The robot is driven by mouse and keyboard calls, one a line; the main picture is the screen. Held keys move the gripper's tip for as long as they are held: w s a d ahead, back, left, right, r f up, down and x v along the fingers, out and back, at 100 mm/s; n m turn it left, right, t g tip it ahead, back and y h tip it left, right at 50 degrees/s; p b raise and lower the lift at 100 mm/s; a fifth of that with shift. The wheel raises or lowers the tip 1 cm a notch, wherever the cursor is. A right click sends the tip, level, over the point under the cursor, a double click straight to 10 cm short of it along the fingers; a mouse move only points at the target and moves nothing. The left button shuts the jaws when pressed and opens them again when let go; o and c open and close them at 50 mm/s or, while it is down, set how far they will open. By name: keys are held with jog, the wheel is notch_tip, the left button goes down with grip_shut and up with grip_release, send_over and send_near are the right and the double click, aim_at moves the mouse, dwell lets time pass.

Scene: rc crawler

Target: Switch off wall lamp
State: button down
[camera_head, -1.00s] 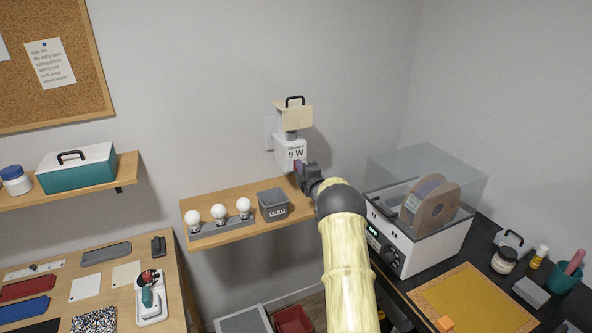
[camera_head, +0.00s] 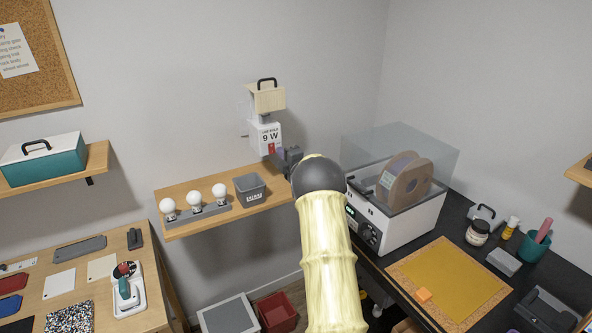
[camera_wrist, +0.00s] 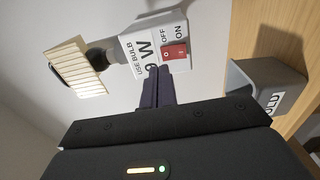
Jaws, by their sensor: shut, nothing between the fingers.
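The wall lamp has a white box (camera_head: 265,137) marked "USE BULB 9 W" and a cream shade (camera_head: 266,98) with a black handle above. In the wrist view its box (camera_wrist: 140,47) appears turned sideways, with the shade (camera_wrist: 75,68) at left. A red rocker switch (camera_wrist: 174,52) sits on the box between OFF and ON labels; I cannot tell which side is pressed. It also shows in the head view (camera_head: 271,149). My gripper (camera_wrist: 158,72) is shut and empty, its dark fingertips close beside the switch. I cannot tell whether they touch the box. It also shows in the head view (camera_head: 279,154).
A wooden shelf (camera_head: 215,222) below the lamp holds white bulbs (camera_head: 194,199) in a grey holder and a grey bin (camera_head: 250,187). A clear-lidded machine with a spool (camera_head: 405,180) stands right of my arm. The wall around the lamp is bare.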

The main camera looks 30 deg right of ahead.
jog(key=s+b, duration=0.3)
jog(key=s, duration=0.6)
jog(key=shift+a+r, duration=0.15)
jog(key=shift+r, duration=0.3)
jog(key=shift+w, duration=0.1)
jog(key=s+a+f+m+g+h, duration=0.1)
jog(key=s+a+f+m+g, duration=0.25)
jog(key=s+a+m, duration=0.35)
jog(key=s+a+f+m+g+h, duration=0.1)
jog(key=s+a+f+m+g, duration=0.2)
jog(key=s+a+m+g, duration=0.5)
jog(key=s+a+f+m+g+y, duration=0.1)
jog(key=s+a+f+g, duration=0.1)
jog(key=s+a, duration=0.4)
jog(key=s+a+f+m+g+y, duration=0.1)
jog(key=s+a+f+g, duration=0.1)
jog(key=s+a, duration=0.5)
jog(key=s+f, duration=0.1)
jog(key=s, duration=0.5)
jog(key=shift+s+a+f+m, duration=0.2)
jog(key=shift+s+a+m, duration=0.05)
jog(key=shift+m, duration=0.15)
